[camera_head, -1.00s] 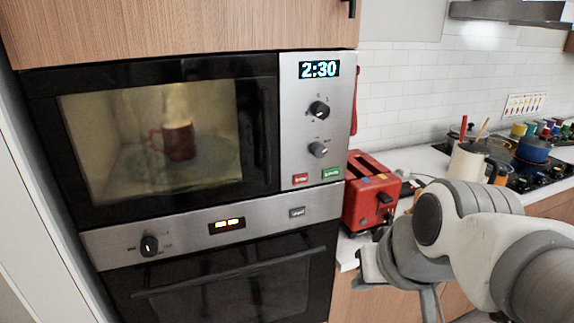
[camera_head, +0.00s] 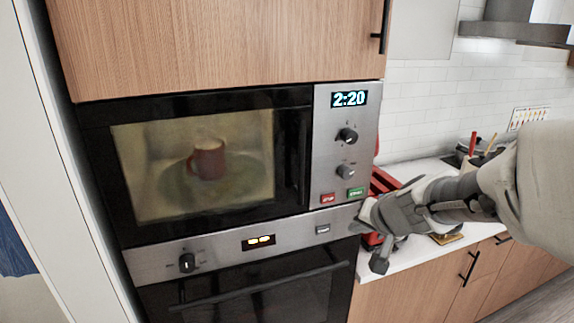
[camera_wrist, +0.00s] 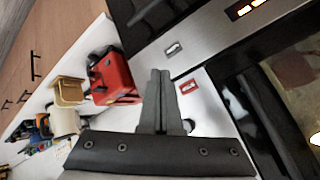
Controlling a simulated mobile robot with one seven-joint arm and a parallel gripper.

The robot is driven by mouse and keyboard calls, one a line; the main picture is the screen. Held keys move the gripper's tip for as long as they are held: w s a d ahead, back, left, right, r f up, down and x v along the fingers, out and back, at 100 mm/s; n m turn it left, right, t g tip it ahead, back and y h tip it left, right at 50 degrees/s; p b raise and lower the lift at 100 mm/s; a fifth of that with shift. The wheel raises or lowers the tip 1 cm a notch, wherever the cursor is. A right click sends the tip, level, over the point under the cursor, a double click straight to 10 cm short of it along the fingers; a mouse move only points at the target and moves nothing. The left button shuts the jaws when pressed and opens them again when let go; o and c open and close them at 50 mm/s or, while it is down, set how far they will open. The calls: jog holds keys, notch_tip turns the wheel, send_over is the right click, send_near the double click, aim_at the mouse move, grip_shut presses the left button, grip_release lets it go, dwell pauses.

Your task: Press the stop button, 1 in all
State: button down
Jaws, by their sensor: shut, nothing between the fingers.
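The red stop button (camera_head: 327,198) is at the bottom left of the microwave's silver control panel (camera_head: 333,160), beside a green button (camera_head: 356,192). The microwave display (camera_head: 349,98) reads 2:20, and a red mug (camera_head: 207,160) shows behind its lit door. My gripper (camera_head: 366,211) is in front of the panel's lower right, just right of and below the red button. In the wrist view the fingers (camera_wrist: 160,76) are shut and empty. The red button (camera_wrist: 188,86) shows just right of their tips there. Whether they touch the panel I cannot tell.
The oven below has a knob (camera_head: 187,262), a small display and a grey button (camera_head: 322,229) near my gripper. A red toaster (camera_wrist: 115,78) stands on the counter right of the microwave, partly behind my gripper in the head view.

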aim_at(328, 198)
jog(key=w+a+p, duration=0.2)
jog(key=w+p, duration=0.1)
jog(key=w, duration=0.5)
jog(key=shift+w+a, duration=0.2)
jog(key=shift+a, duration=0.2)
dwell(2.0)
jog(key=shift+w+a, duration=0.1)
jog(key=shift+w, duration=0.3)
jog(key=shift+w+a, duration=0.1)
jog(key=shift+w, duration=0.2)
dwell(0.4)
jog(key=shift+s, duration=0.15)
jog(key=shift+s+d+b, duration=0.25)
jog(key=shift+s+b, duration=0.05)
jog(key=shift+s, duration=0.3)
